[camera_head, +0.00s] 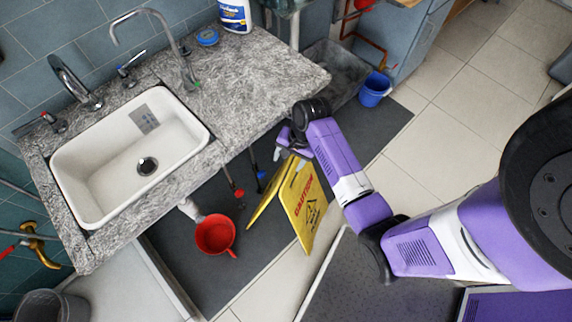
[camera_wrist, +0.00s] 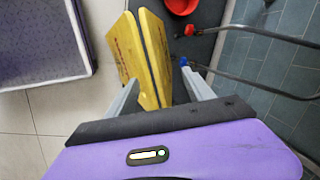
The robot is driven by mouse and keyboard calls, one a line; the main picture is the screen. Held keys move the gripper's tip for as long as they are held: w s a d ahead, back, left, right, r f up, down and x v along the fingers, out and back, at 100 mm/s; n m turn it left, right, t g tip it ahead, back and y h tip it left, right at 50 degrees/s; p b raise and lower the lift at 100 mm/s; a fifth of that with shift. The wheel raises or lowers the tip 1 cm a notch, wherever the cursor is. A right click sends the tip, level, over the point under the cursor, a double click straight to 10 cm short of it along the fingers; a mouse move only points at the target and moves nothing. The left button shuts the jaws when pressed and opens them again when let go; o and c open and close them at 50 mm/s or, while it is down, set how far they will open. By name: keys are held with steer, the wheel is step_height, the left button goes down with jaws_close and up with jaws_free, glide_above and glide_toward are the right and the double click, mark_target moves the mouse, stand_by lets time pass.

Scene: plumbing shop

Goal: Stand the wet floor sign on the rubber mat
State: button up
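The yellow wet floor sign (camera_head: 304,207) is spread in an A-shape below the counter's front edge. In the head view its left panel overlaps the dark rubber mat (camera_head: 203,270), and its right panel's lower end overlaps the pale tiles. I cannot tell whether its feet touch the floor. My gripper (camera_head: 286,152) is at the sign's top, partly hidden by my arm. In the wrist view the fingers of my gripper (camera_wrist: 160,84) are apart, on either side of the sign's top (camera_wrist: 150,98). I see no firm grip. The mat (camera_wrist: 208,18) lies to the right there.
The counter (camera_head: 255,80) with a white sink (camera_head: 110,170) overhangs the mat, with pipes below. A blue bucket (camera_head: 375,89) stands at the mat's far end. Open tiles (camera_head: 425,150) lie to the right.

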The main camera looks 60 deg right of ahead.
steer(key=v, duration=0.6)
steer(key=shift+s+r, duration=0.1)
steer(key=s+a+n+t+h, duration=0.3)
steer(key=s+a+n+t, duration=0.3)
steer(key=a, duration=0.5)
steer(key=s+a+r+n+t, duration=0.2)
steer(key=s+a+r+n, duration=0.1)
steer(key=r, duration=0.5)
steer(key=s+a+r+n+t+y, duration=0.1)
steer(key=s+a+r+n+t, duration=0.1)
steer(key=r, duration=0.6)
steer(key=s+a+r+n+t, duration=0.2)
steer(key=s+a+r+n, duration=0.2)
steer(key=r, duration=0.4)
steer(key=shift+s+n+t+y, duration=0.4)
steer(key=shift+s+n, duration=0.25)
steer(key=shift+n, duration=0.15)
